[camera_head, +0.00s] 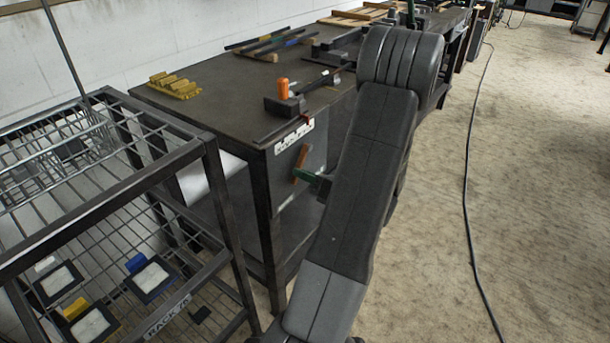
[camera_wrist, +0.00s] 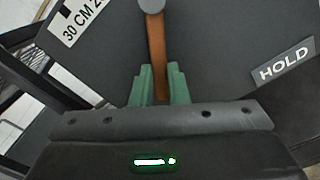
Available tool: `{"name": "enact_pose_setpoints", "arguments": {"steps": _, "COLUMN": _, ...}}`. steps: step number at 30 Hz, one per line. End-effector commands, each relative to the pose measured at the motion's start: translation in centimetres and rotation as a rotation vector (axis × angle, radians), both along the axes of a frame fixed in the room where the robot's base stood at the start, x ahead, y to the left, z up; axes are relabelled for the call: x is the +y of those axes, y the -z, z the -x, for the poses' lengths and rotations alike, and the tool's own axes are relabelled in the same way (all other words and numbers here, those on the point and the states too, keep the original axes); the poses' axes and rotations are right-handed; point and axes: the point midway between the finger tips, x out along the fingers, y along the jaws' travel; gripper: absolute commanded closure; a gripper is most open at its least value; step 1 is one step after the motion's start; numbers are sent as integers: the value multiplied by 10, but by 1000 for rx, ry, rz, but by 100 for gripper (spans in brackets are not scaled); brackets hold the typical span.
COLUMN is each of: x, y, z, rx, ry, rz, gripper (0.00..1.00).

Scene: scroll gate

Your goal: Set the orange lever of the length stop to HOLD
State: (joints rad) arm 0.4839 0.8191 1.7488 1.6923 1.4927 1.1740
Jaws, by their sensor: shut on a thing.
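The orange lever (camera_head: 303,155) is on the dark end panel (camera_head: 312,140) of the workbench. In the wrist view the lever (camera_wrist: 155,45) runs down from a round grey pivot (camera_wrist: 151,5) at the top edge. Its free end lies between the green fingers of my gripper (camera_wrist: 158,86), which is shut on it. In the head view my gripper (camera_head: 306,175) is at the panel, partly hidden by my arm. A HOLD label (camera_wrist: 284,66) is to the right of the lever, and a label reading "30 CM 2", cut off (camera_wrist: 82,20), is to the left. The lever points at neither label.
A wire rack (camera_head: 110,215) with several framed tiles stands left of the bench. On the bench top (camera_head: 225,95) are a device with an orange handle (camera_head: 283,88), yellow blocks (camera_head: 175,86) and several bars. A cable (camera_head: 468,180) lies on the open floor at right.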

Motion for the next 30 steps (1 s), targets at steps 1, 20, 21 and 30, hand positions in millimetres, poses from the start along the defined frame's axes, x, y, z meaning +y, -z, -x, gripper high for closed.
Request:
{"name": "enact_pose_setpoints", "arguments": {"steps": 1, "x": -1, "y": 1, "z": -1, "rx": -6, "ry": 0, "rz": 5, "gripper": 100}}
{"name": "enact_pose_setpoints", "arguments": {"steps": 20, "x": -18, "y": 14, "z": -24, "rx": -363, "ry": 1, "rz": 264, "gripper": 100}}
{"name": "enact_pose_setpoints", "arguments": {"steps": 21, "x": -19, "y": 15, "z": -26, "rx": -394, "ry": 1, "rz": 286, "gripper": 100}}
{"name": "enact_pose_setpoints", "arguments": {"steps": 30, "x": -31, "y": 14, "z": -42, "rx": -623, "ry": 1, "rz": 454, "gripper": 100}}
